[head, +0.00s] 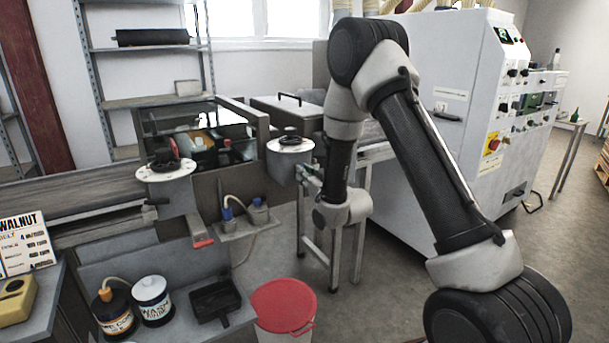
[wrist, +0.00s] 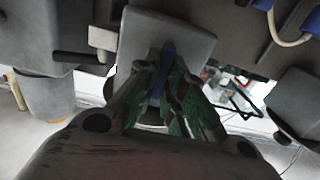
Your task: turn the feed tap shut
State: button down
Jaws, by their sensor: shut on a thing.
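The feed tap's blue lever (wrist: 168,52) shows in the wrist view in front of a grey block (wrist: 195,32). My gripper (wrist: 165,88) has its green fingers closed around this lever, one on each side. The fingers hide part of the lever. In the head view my gripper (head: 313,179) is small and partly hidden by my wrist. It reaches left to the grey housing (head: 283,168) under the right white dial plate (head: 290,145). I cannot make out the lever there.
A red-lidded bucket (head: 284,305) stands on the floor below my arm. A black tray (head: 215,300) and two labelled cans, one white-lidded (head: 152,298), sit on the lower shelf. Blue-capped fittings with a hose (head: 258,204) are left of my gripper. A white machine (head: 440,110) stands behind.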

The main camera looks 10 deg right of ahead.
jog(key=shift+m, duration=0.4)
jog(key=shift+w+d+f+m, duration=0.1)
jog(key=shift+m, duration=2.75)
jog(key=shift+s+d+f+m, duration=0.1)
jog(key=shift+m, duration=2.7)
jog(key=shift+w+d+f+m, duration=0.1)
jog(key=shift+m, duration=2.75)
jog(key=c, duration=1.5)
grip_release()
jog(key=v, duration=0.7)
jog(key=shift+s, duration=0.2)
